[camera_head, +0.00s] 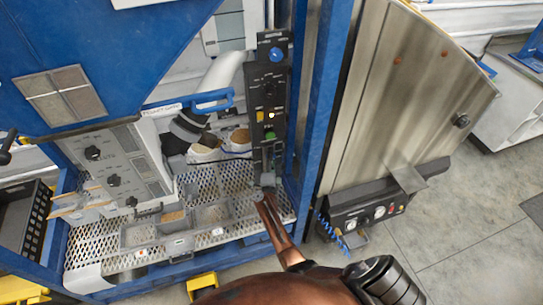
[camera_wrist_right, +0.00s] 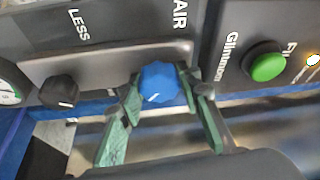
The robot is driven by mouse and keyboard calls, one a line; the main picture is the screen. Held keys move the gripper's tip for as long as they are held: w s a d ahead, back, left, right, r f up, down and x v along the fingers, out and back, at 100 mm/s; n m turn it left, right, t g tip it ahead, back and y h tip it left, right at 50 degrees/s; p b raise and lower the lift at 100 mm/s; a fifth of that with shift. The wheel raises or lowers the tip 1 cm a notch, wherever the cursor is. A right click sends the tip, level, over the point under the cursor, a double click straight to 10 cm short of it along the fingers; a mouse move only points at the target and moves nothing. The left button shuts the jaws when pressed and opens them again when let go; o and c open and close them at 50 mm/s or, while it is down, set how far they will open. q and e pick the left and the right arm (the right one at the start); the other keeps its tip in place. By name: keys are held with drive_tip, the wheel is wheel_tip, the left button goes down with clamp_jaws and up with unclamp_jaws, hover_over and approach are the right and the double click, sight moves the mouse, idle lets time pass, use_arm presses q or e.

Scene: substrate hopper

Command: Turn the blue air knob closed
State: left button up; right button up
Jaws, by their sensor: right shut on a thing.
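The blue air knob (camera_wrist_right: 159,83) is faceted, with a white mark on its face, and sits on a grey plate lettered "AIR" and "LESS" in the right wrist view. My right gripper (camera_wrist_right: 166,82) has one green-padded finger on each side of it and is shut on the knob. In the head view my right gripper (camera_head: 267,181) is at the lower end of the dark control panel (camera_head: 273,88), where it hides the air knob. My left gripper is not in view.
A black knob (camera_wrist_right: 59,91) is left of the air knob, and a lit green button (camera_wrist_right: 268,67) is to its right. A blue frame post (camera_head: 323,105) stands right of the panel. A perforated tray with bins (camera_head: 140,235) lies to the left.

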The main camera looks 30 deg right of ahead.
drive_tip(key=shift+f, duration=0.1)
idle(0.3)
drive_tip(key=o, duration=1.2)
